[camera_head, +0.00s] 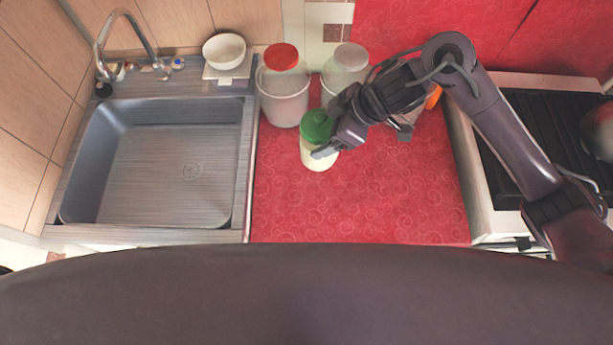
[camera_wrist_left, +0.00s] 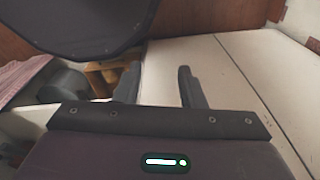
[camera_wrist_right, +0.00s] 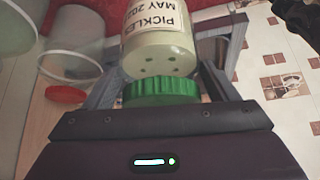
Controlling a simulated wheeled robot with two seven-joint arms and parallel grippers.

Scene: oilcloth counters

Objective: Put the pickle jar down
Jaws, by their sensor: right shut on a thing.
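The pickle jar (camera_head: 318,157) has a green lid and a pale body, over the red counter (camera_head: 360,205) just right of the sink. In the right wrist view its label (camera_wrist_right: 155,20) reads "PICKLES MAY" and its green lid (camera_wrist_right: 160,92) faces my wrist. My right gripper (camera_head: 322,140) is shut on the jar, with a finger on either side of it. I cannot tell whether the jar's base touches the counter. My left gripper (camera_wrist_left: 160,85) is open and empty in the left wrist view; it does not show in the head view.
A red-lidded container (camera_head: 283,103) and a clear, pale-lidded one (camera_head: 340,80) stand behind the jar. The sink (camera_head: 165,165) lies to the left, with a white bowl (camera_head: 224,51) behind it. A stove (camera_head: 525,135) stands at the right. The counter's front is clear.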

